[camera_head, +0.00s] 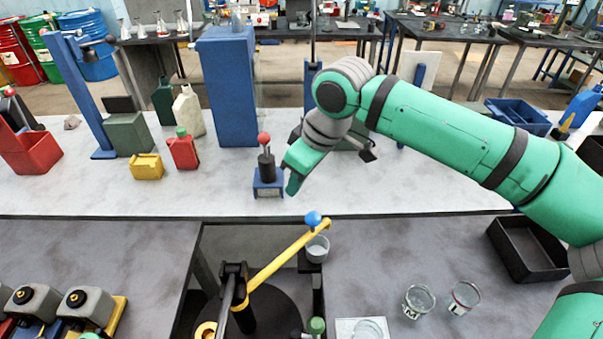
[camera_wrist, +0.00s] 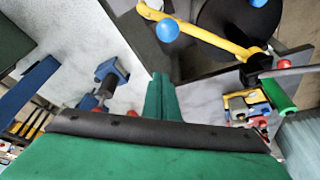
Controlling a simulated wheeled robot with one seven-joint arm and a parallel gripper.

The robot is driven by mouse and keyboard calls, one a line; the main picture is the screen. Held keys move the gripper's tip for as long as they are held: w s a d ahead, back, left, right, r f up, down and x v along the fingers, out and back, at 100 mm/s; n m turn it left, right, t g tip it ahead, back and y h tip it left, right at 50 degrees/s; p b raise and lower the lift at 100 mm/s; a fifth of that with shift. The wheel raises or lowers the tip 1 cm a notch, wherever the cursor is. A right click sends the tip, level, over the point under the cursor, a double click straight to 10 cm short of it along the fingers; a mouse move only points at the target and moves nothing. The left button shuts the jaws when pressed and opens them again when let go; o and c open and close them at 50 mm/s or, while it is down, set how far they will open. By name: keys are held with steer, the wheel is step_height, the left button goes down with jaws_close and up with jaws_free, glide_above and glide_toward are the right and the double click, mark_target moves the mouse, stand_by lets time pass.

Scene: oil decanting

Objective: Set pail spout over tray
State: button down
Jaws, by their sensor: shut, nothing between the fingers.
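A dark round body (camera_head: 268,318), perhaps the pail, sits low in a gap in the bench, partly cut off by the bottom edge. A yellow lever (camera_head: 285,257) with a blue ball knob (camera_head: 313,218) slants up over it. In the wrist view the lever (camera_wrist: 205,35) and knob (camera_wrist: 167,30) are at the top. I cannot make out a spout for certain. A black tray (camera_head: 535,275) stands at the right. My gripper (camera_head: 293,185) is shut and empty, above the pale bench, apart from the lever; its fingers also show in the wrist view (camera_wrist: 162,95).
A blue switch box with a red knob (camera_head: 264,139) stands just left of my gripper. Glass beakers (camera_head: 418,301) stand on the right bench. A small cup (camera_head: 317,250) is beside the lever. A red can (camera_head: 183,150) and blue column (camera_head: 229,90) stand behind.

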steer(key=shift+s+d+f, duration=0.25)
steer(key=shift+d+f, duration=0.1)
steer(key=shift+f, duration=0.45)
steer(key=shift+s+d+f, duration=0.2)
steer(key=shift+d+f, duration=0.15)
steer(key=shift+f, duration=0.45)
steer(key=shift+s+d+f, duration=0.25)
steer(key=shift+d+f, duration=0.1)
steer(key=shift+f, duration=0.45)
